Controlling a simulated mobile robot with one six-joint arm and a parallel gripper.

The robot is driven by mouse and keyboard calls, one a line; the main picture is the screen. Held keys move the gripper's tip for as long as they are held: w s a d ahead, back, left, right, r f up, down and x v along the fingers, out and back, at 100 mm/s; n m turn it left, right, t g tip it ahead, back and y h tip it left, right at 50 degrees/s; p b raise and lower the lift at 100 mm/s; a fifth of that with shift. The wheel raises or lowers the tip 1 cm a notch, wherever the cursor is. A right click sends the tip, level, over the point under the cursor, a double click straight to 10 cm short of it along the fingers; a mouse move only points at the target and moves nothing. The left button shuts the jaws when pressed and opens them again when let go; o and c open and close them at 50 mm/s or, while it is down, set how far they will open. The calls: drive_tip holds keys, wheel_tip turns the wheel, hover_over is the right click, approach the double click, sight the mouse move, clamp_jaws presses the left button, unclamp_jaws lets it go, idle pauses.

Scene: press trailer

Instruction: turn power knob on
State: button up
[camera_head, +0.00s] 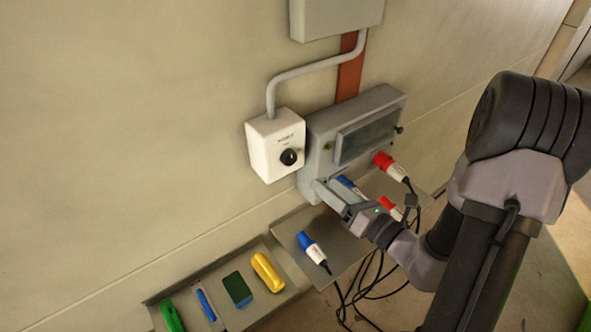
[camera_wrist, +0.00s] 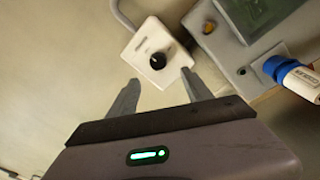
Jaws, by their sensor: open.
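The power knob (camera_head: 289,157) is a round black knob on the front of a white switch box (camera_head: 264,150) on the wall. In the wrist view the knob (camera_wrist: 158,60) and its white box (camera_wrist: 142,44) lie beyond my fingertips, a little above the gap between them. My gripper (camera_wrist: 157,78) is open and empty, and apart from the knob. In the head view my gripper (camera_head: 328,195) is below and to the right of the switch box, in front of the grey panel's lower left. The knob's pointer mark is too small to read.
A grey panel box (camera_head: 318,150) with a dark window stands right of the switch box. Red plugs (camera_head: 390,166) and blue plugs (camera_head: 312,248) with black cables are near my arm. A metal shelf (camera_head: 285,232) and a tray with a yellow item (camera_head: 267,272) lie below.

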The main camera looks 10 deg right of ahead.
sight(292, 160)
drive_tip(key=p+x, duration=0.1)
drive_tip(key=x, duration=0.2)
drive_tip(key=p+x, duration=0.1)
drive_tip(key=x, duration=0.3)
drive_tip(key=p+x, duration=0.1)
drive_tip(key=x, duration=0.3)
drive_tip(key=shift+a+r, duration=0.1)
drive_tip(key=shift+a, duration=0.25)
clamp_jaws()
